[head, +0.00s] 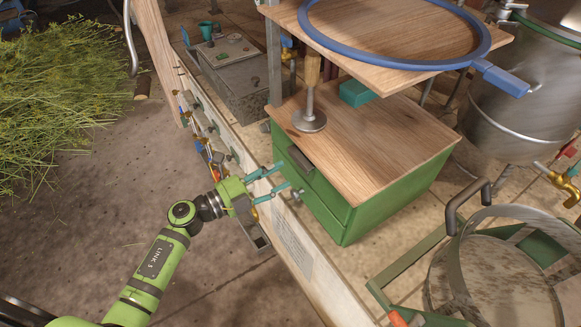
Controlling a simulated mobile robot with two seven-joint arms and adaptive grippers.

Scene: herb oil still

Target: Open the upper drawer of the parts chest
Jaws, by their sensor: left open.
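The parts chest (385,205) is a green box with a wooden top, standing on the bench in the middle of the head view. Its drawer fronts face left toward my arm. The upper drawer (322,183) looks flush with the chest and carries a dark handle (300,158) near the top edge. My left gripper (282,177) is open, its two teal fingers pointing at the drawer fronts, just left of and slightly below the dark handle. I see nothing between the fingers; whether the tips touch the front is unclear. My right gripper is not in view.
A flanged metal post with a wooden grip (310,118) and a teal block (356,93) are on the chest top. A wooden board with a blue hoop (398,67) overhangs behind. A round metal vessel (495,265) stands at right. Cut herbs (60,100) lie at left; floor below is clear.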

